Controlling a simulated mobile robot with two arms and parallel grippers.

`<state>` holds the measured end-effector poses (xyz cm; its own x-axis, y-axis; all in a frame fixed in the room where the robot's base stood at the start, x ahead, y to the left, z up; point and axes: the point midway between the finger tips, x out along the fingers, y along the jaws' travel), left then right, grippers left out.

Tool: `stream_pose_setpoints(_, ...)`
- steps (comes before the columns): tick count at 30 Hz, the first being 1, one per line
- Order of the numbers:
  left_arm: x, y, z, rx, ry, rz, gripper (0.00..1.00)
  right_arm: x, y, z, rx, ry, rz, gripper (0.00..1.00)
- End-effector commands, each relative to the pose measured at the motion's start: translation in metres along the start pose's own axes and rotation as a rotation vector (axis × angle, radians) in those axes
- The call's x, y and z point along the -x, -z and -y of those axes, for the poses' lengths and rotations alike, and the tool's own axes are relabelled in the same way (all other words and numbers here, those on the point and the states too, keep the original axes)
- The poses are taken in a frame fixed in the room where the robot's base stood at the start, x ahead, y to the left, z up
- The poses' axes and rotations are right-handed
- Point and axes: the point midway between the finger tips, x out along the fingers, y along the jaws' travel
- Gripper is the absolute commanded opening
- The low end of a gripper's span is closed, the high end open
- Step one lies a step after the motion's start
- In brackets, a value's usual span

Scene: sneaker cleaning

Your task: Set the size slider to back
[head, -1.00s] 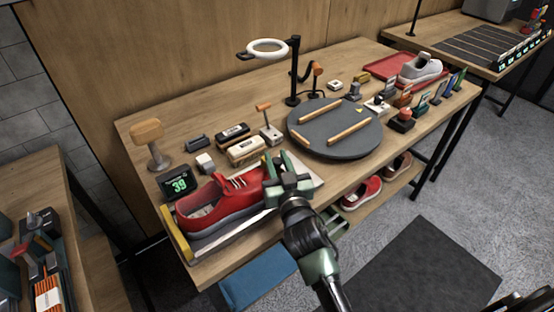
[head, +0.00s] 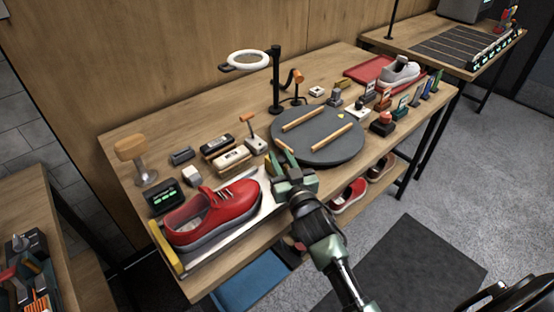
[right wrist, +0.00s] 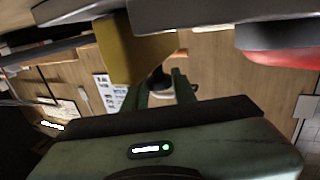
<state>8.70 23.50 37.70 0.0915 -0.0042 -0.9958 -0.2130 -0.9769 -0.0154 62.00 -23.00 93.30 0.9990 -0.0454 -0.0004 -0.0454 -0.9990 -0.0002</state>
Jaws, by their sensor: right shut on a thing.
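The red sneaker (head: 212,213) lies on the pale tray of the sizing device (head: 254,212), with a yellow stop (head: 166,247) at its left end. My right gripper (head: 283,160) is at the tray's right end, just past the shoe's toe. It is shut on the size slider, which its fingers mostly hide. A tan-yellow piece (head: 269,164) shows beside the fingers. In the right wrist view, a yellow block (right wrist: 135,50) stands close by my fingers (right wrist: 162,85). The small display (head: 167,195) shows green dashes. My left gripper is not in view.
A grey turntable (head: 340,154) with wooden bars lies close to my right gripper. Brushes (head: 232,158) and a wooden-topped stand (head: 131,148) are behind the shoe. A ring lamp (head: 250,60) rises at the back. A blue cloth or bin (head: 250,282) is below the front edge.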

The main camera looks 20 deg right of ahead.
Motion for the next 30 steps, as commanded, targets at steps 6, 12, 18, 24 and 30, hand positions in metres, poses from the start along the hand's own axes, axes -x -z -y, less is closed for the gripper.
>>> stream_pose_setpoints(6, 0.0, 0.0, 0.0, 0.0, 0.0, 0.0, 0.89, 0.0, 0.0, 0.001, 0.0, 0.001, -0.001, 0.47)
stream_pose_setpoints(12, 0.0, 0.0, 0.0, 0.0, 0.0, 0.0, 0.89, 0.0, 0.0, 0.001, 0.0, 0.001, 0.0, 0.47)
stream_pose_setpoints(18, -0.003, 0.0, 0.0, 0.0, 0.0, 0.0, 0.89, 0.017, -0.002, 0.001, 0.0, 0.001, 0.001, 0.47)
stream_pose_setpoints(24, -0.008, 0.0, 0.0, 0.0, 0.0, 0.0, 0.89, 0.053, -0.002, 0.001, 0.0, 0.0, 0.002, 0.47)
stream_pose_setpoints(30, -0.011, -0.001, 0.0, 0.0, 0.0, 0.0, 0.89, 0.075, -0.001, 0.001, 0.0, 0.001, 0.0, 0.47)
